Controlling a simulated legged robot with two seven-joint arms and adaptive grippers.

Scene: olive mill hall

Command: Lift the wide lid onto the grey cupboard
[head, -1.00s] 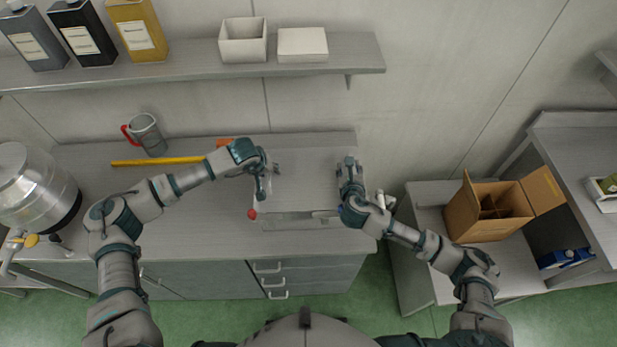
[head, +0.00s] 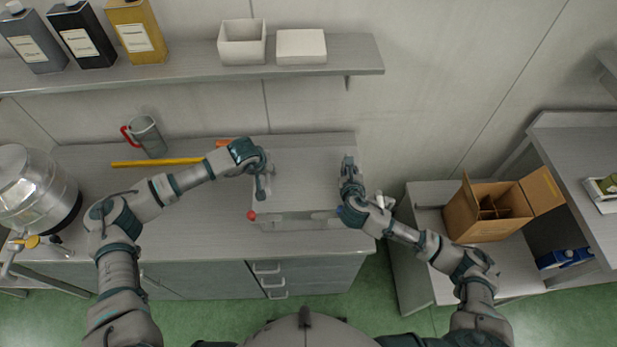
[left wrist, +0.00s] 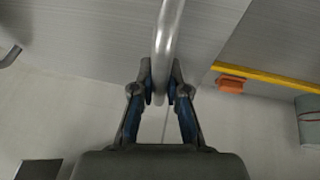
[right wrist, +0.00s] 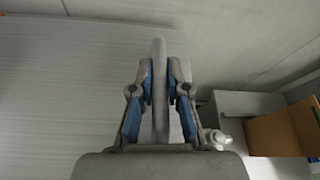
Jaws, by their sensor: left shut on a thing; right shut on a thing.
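The wide lid (head: 307,180) is a flat, pale grey brushed panel over the worktop, between my two grippers. My left gripper (head: 263,190) is shut on the handle at its left side; the left wrist view shows the shiny bar (left wrist: 168,45) between the fingers. My right gripper (head: 349,172) is shut on the handle at its right side; the right wrist view shows this grey bar (right wrist: 159,85) upright between the fingers. The grey cupboard (head: 310,275), with drawers and bar handles, is under the worktop. The lid's height above the worktop is hard to tell.
A red knob (head: 251,215) sits near the lid's front left corner. A yellow rod (head: 155,162), a red-handled jug (head: 147,136) and a steel drum (head: 35,190) are to the left. A shelf (head: 190,76) overhangs the back. A cardboard box (head: 485,215) stands at right.

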